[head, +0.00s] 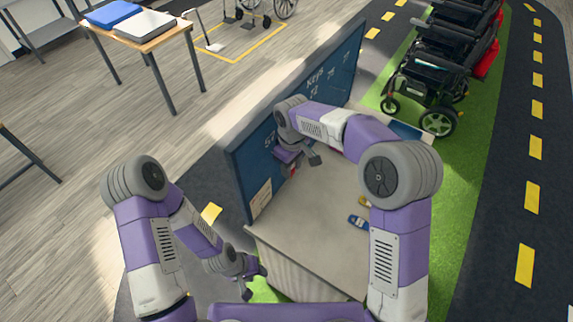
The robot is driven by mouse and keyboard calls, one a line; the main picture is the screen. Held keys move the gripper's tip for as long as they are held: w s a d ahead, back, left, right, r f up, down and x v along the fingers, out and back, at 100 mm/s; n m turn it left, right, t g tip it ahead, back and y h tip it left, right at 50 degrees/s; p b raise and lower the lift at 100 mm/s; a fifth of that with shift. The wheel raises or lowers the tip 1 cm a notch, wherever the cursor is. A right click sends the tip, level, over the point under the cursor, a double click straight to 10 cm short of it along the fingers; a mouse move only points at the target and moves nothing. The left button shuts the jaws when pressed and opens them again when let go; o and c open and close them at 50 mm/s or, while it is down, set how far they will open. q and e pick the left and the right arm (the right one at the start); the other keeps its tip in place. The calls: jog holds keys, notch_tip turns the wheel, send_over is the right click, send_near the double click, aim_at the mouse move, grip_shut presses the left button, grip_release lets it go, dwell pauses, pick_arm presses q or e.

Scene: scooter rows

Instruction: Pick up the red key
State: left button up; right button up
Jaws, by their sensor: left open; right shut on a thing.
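My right gripper (298,163) is at the face of the blue key board (242,171), above the grey counter. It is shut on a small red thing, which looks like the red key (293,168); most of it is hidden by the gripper. I cannot tell whether it still touches the board. My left gripper (251,284) is open and empty, low in front of the counter's near left corner.
A blue key tag (358,221) and a yellow one (364,202) lie on the grey counter (310,235), near my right arm. A paper notice (261,199) is on the board. Black wheelchairs or scooters (440,75) stand on green ground behind right. A table (150,45) holds trays.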

jog(key=s+d+b, duration=0.2)
jog(key=s+d, duration=0.7)
jog(key=d, duration=0.4)
jog(key=shift+d+b, duration=0.3)
jog(key=shift+b, duration=0.05)
